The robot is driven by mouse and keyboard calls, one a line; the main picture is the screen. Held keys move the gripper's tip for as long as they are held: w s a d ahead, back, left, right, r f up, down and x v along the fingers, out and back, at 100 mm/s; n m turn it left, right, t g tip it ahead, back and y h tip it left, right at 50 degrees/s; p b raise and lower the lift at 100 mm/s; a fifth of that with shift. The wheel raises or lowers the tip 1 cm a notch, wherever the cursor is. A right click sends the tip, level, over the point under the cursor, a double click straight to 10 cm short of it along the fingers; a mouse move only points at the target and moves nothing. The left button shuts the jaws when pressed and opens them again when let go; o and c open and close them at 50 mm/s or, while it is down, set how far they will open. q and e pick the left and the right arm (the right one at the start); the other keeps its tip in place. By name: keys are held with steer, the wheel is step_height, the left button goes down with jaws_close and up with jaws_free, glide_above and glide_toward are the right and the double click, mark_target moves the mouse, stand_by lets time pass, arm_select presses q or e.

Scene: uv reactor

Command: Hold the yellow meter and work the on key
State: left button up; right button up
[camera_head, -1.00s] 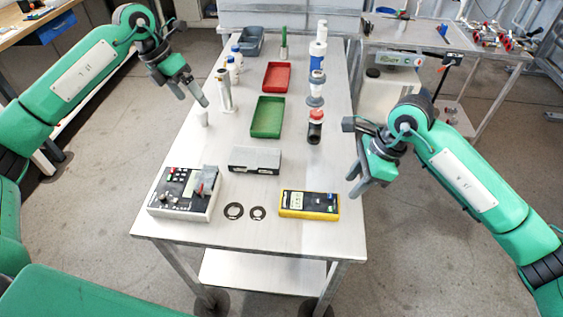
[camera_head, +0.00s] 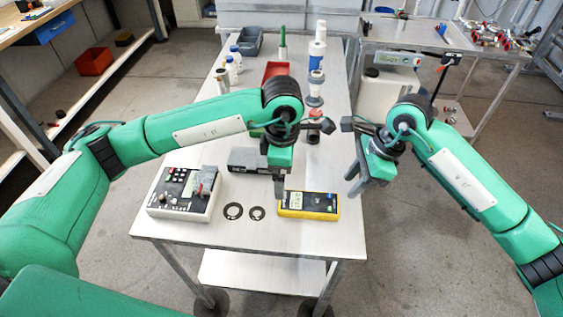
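The yellow meter (camera_head: 325,212) lies flat near the front right of the steel table, with a dark face and a pale display at its left. Its keys are too small to tell apart. My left gripper (camera_head: 279,192) points down just behind the meter's left end. Its fingers overlap in this view, so its opening is hidden, and I cannot tell whether it touches the meter. My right gripper (camera_head: 359,187) hangs beyond the table's right edge, to the right of the meter. Its fingers are apart with nothing between them.
A grey block (camera_head: 243,160) sits behind, partly hidden by my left arm. Bottles and a red tray (camera_head: 275,68) stand farther back. The table's front strip is clear.

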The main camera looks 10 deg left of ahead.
mark_target(309, 205)
arm_select(q)
step_height(309, 205, down, 12)
steer(key=shift+r, duration=0.1)
stand_by(0.4)
steer(key=c, duration=1.2)
arm_select(e)
jaws_close()
stand_by(0.6)
